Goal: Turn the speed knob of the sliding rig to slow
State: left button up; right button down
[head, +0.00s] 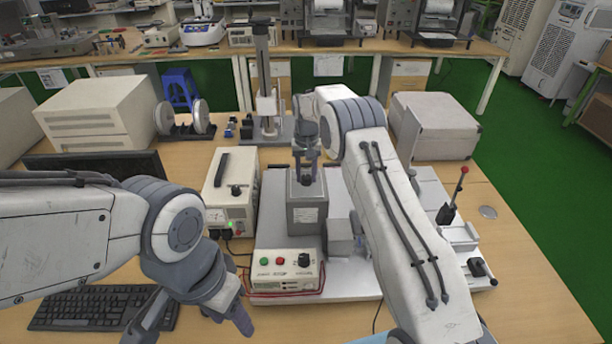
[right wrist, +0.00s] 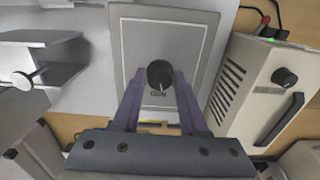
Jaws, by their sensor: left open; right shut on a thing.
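The sliding rig (head: 330,272) stands at the middle of the table, with a tall grey block (head: 307,217) on it. My right gripper (head: 306,176) points down at the block's top. In the right wrist view, my right gripper (right wrist: 160,78) is shut on a round black knob (right wrist: 159,72) on the grey top plate (right wrist: 195,38). A white pointer mark and a small label show at the knob's lower edge; the label is too small to read. My left gripper (head: 198,316) is open and empty, low over the table's front, right of the keyboard.
A white control box (head: 287,271) with red and green buttons and another black knob (head: 304,259) sits at the front. A beige power unit (head: 229,196) is left of the rig. A keyboard (head: 92,308) lies front left. A red-tipped lever (head: 452,195) stands right.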

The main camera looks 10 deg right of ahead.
jog(key=n, duration=0.4)
jog(key=shift+r+n, duration=0.1)
jog(key=shift+n, duration=0.2)
jog(key=shift+w+n, duration=0.1)
jog(key=shift+n, duration=2.1)
jog(key=shift+c, duration=2.2)
grip_release()
jog(key=shift+r, duration=0.1)
